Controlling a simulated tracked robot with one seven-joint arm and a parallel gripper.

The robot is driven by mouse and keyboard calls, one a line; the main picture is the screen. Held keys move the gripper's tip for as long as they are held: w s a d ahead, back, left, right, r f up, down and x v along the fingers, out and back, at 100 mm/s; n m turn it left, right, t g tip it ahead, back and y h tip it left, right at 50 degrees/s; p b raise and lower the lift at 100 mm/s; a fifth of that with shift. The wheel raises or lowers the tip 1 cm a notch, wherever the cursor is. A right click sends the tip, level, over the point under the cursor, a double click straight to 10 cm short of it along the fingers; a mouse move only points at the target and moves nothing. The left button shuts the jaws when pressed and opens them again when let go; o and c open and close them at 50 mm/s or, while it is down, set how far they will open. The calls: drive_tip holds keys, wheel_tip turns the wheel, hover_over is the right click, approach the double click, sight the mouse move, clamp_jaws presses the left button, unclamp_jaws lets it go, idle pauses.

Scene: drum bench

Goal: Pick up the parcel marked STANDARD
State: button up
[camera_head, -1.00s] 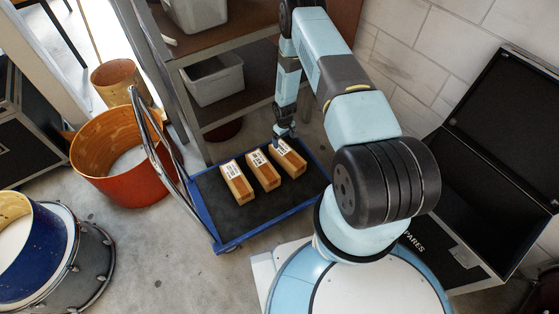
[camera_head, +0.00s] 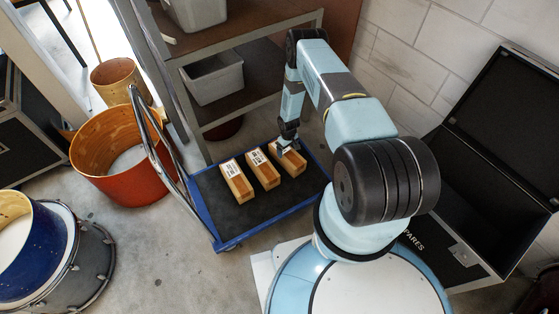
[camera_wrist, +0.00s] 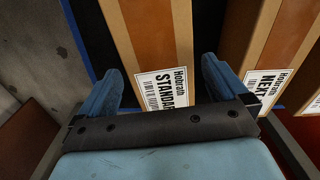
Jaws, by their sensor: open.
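Three brown parcels with white labels lie side by side on the cart. The parcel marked STANDARD (camera_wrist: 155,50) shows in the wrist view between my open gripper's (camera_wrist: 163,82) two blue fingers, with its label towards me. It is the rightmost parcel (camera_head: 293,165) in the head view, where my gripper (camera_head: 287,147) is at its far end and hides part of it. Whether the fingers touch it I cannot tell. A neighbouring parcel (camera_wrist: 255,45), its label starting NEXT, lies to the right in the wrist view. The left parcel (camera_head: 240,188) and middle parcel (camera_head: 265,173) stand clear of my gripper.
The blue cart (camera_head: 232,240) has a dark bed with free room in front of the parcels. A shelf (camera_head: 250,115) with grey bins (camera_head: 213,80) stands behind it. An orange drum (camera_head: 95,185) is at left, and an open black case (camera_head: 490,150) at right.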

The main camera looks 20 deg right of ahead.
sight(287, 153)
drive_tip(key=shift+w+f, duration=0.1)
drive_tip(key=shift+f, duration=1.7)
drive_tip(key=c, duration=1.4)
